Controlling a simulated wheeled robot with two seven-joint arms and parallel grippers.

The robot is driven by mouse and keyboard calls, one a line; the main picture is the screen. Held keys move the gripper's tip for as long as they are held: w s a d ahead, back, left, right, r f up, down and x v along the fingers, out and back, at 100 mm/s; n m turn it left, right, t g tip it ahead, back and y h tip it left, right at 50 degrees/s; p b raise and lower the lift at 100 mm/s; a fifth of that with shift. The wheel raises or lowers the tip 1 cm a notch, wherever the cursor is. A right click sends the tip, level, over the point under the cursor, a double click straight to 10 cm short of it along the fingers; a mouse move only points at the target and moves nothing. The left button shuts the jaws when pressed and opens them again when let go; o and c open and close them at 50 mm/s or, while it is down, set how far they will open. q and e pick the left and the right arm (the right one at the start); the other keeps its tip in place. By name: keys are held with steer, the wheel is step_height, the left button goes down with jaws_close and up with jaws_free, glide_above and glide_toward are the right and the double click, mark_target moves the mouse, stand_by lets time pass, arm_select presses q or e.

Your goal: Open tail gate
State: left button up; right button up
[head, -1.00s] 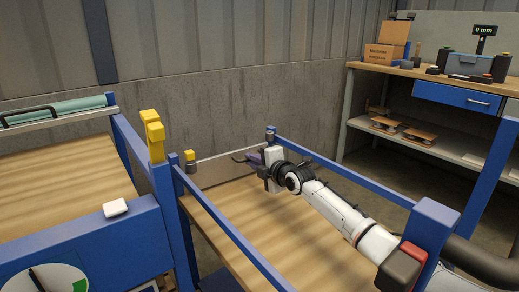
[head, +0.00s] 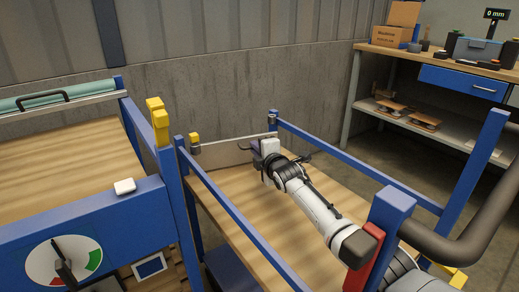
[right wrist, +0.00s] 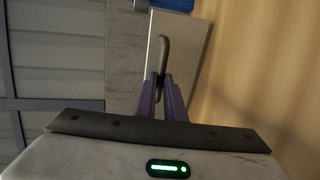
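The tail gate (head: 222,152) is a thin grey panel upright across the far end of the cart's wooden deck, between two corner posts. Its dark, curved handle (right wrist: 164,50) shows in the right wrist view, standing out from the panel. My right gripper (head: 252,147) is at the gate, near its right end; the wrist hides part of the panel. In the right wrist view the purple fingers of my right gripper (right wrist: 160,78) are close on both sides of the handle, which runs between the tips. My left gripper is not in view.
Blue side rails (head: 232,215) flank the deck (head: 245,185) on both sides. A yellow-capped post (head: 158,120) and a bench with a gauge dial (head: 63,262) stand at the left. A concrete wall (head: 270,95) is behind, a workbench (head: 395,55) at the back right.

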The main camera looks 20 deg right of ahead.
steer(key=o, duration=0.3)
steer(key=shift+d, duration=0.3)
steer(key=shift+o, duration=0.7)
steer(key=shift+a, duration=0.15)
steer(key=shift+p+v, duration=0.8)
arm_select(q)
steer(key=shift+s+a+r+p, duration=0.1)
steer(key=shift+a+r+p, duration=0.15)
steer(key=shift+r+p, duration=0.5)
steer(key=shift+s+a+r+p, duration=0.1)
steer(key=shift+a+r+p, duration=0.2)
steer(key=shift+p, duration=0.8)
arm_select(e)
steer(key=v, duration=0.8)
steer(key=shift+s, duration=0.3)
steer(key=shift+r, duration=0.1)
